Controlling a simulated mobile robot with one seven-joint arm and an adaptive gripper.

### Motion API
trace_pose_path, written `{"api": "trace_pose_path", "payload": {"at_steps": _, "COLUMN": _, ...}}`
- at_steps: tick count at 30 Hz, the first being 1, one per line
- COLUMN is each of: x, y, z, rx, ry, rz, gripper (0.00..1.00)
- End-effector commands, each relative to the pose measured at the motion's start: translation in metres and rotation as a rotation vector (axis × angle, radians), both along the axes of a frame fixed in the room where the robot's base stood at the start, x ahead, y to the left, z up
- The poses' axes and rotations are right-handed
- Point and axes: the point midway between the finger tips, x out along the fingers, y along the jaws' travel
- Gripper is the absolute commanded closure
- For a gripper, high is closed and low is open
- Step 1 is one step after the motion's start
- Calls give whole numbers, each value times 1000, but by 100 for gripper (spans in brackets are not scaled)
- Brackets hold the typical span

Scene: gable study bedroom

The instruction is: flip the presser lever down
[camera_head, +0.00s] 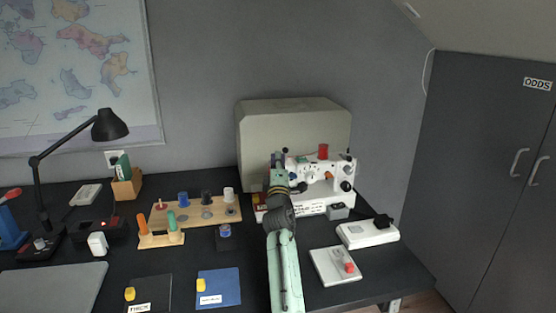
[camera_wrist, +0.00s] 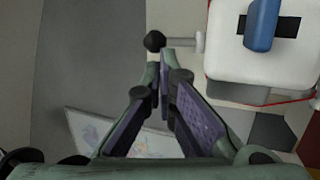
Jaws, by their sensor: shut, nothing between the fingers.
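The white sewing machine (camera_head: 313,204) stands at the back right of the desk. A black ball on a pale rod, which looks like the presser lever (camera_wrist: 154,41), sticks out sideways from the machine's white head (camera_wrist: 222,62) in the wrist view. My gripper (camera_wrist: 164,58) is shut and empty, its fingertips just below the ball in that picture; I cannot tell whether they touch it. In the head view my gripper (camera_head: 278,158) is at the machine's left end and hides part of it. A blue piece (camera_wrist: 262,25) stands in a black slot on the head.
A beige cover (camera_head: 290,115) stands behind the machine. A red spool (camera_head: 323,152) sits on top of it. A foot pedal (camera_head: 368,234) and a white box (camera_head: 335,266) lie to the right. A wooden spool rack (camera_head: 205,216) stands left of my arm.

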Motion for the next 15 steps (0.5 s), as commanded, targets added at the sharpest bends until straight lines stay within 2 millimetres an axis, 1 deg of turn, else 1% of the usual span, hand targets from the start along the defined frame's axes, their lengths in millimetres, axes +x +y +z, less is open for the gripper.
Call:
{"api": "trace_pose_path", "payload": {"at_steps": 8, "x": 2, "y": 1, "z": 2, "rx": -2, "ry": 0, "rz": -1, "gripper": 100}}
{"api": "trace_pose_path", "payload": {"at_steps": 15, "x": 7, "y": 1, "z": 9, "rx": -2, "ry": -2, "rz": -1, "gripper": 100}}
